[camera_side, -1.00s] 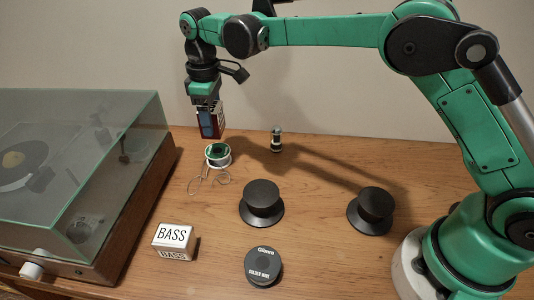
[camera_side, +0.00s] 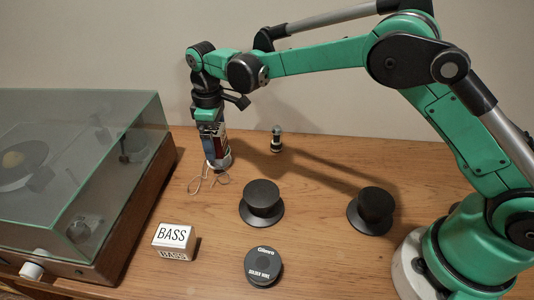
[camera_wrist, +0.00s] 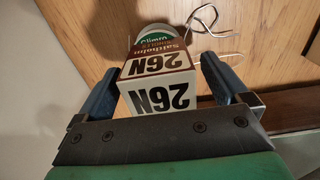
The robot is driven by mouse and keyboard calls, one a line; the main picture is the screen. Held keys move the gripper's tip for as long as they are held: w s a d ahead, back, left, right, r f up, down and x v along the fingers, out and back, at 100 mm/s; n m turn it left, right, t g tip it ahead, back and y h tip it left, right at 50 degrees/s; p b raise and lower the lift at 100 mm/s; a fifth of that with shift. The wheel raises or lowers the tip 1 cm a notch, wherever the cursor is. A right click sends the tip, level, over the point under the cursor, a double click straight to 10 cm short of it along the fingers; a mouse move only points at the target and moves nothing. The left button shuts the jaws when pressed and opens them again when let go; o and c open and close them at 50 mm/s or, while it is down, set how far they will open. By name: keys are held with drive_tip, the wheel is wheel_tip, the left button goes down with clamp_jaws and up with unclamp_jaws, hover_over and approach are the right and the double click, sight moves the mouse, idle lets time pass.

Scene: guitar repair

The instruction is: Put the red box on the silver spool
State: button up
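The red box (camera_side: 212,148), a small carton with white "26N" ends, is between the fingers of my gripper (camera_side: 211,138). In the wrist view, part of the spool's pale rim (camera_wrist: 152,29) shows beyond the box. I cannot tell whether box and spool touch.
Loose wire (camera_side: 203,181) from the spool lies on the wooden table. A record player (camera_side: 90,190) stands left. A small dark-green bottle-like item (camera_side: 276,141), two black knob-like stands (camera_side: 261,198) (camera_side: 371,208), a BASS box (camera_side: 174,241) and a black solder-wire disc (camera_side: 263,265) stand around.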

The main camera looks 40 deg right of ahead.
wheel_tip(320, 180, up, 12)
drive_tip(key=shift+f, duration=0.15)
drive_tip(key=s+d+r+m+t, duration=0.4)
drive_tip(key=s+d+m, duration=0.1)
drive_tip(key=s+d, duration=0.25)
drive_tip(key=s+d+f+m+t, duration=0.3)
drive_tip(key=s+f, duration=0.3)
drive_tip(key=s, duration=0.4)
drive_tip(key=shift+s+d+f+m, duration=0.15)
drive_tip(key=shift+s+d+m, duration=0.15)
drive_tip(key=shift+d+m, duration=0.25)
